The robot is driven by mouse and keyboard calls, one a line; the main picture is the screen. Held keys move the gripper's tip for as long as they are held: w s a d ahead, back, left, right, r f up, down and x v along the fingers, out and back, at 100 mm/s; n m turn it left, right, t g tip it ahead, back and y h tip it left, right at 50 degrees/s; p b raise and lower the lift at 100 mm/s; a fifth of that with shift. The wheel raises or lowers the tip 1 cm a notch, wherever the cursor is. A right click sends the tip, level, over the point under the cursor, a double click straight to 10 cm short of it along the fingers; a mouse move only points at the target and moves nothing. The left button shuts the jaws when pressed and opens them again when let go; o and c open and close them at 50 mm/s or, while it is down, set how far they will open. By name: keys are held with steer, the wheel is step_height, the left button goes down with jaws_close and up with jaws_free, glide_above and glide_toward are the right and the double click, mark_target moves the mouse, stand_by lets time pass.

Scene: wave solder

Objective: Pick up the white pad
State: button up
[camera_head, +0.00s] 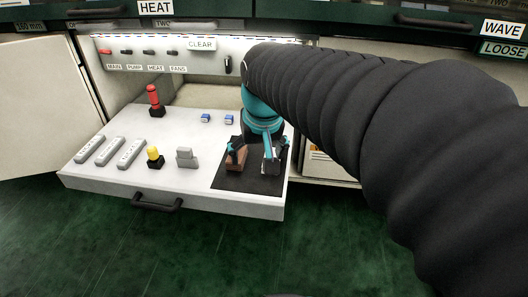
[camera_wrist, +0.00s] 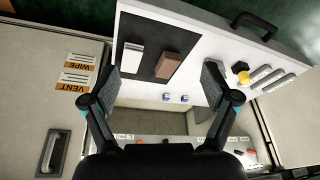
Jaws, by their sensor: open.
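The white pad (camera_wrist: 132,57) lies on a black mat (camera_head: 232,183) on the pulled-out white drawer (camera_head: 225,202). A brown block (camera_wrist: 168,67) lies beside it on the mat. My gripper (camera_wrist: 160,83) is open and empty above the mat, its fingers spread wide to either side of both pieces in the wrist view. The gripper (camera_head: 253,152) also shows over the mat in the head view, where it partly covers the mat's pieces and the white pad is hard to make out. I cannot tell its exact height.
Red (camera_head: 153,98) and yellow (camera_head: 154,157) knobs, a grey block (camera_head: 187,158), several grey bars (camera_head: 110,151) and two small blue pieces (camera_head: 206,118) occupy the drawer. A switch panel (camera_head: 160,58) stands behind. The drawer handle (camera_head: 157,204) juts out in front.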

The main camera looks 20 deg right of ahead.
steer(key=w+d+f+m+g, duration=0.1)
steer(key=w+d+m+g, duration=0.1)
steer(key=w+d, duration=0.45)
steer(key=m+g, duration=0.2)
glide_above(273, 148)
steer(key=s+a, duration=0.3)
steer(key=s, duration=0.2)
step_height(273, 148, down, 14)
steer(key=shift+s+f+b, duration=0.15)
steer(key=shift+f+b, duration=0.05)
steer(key=shift+b, duration=0.2)
steer(key=shift+a+f, duration=0.1)
steer(key=shift+f, duration=2.55)
steer(key=shift+w, duration=0.2)
steer(key=c, duration=1.1)
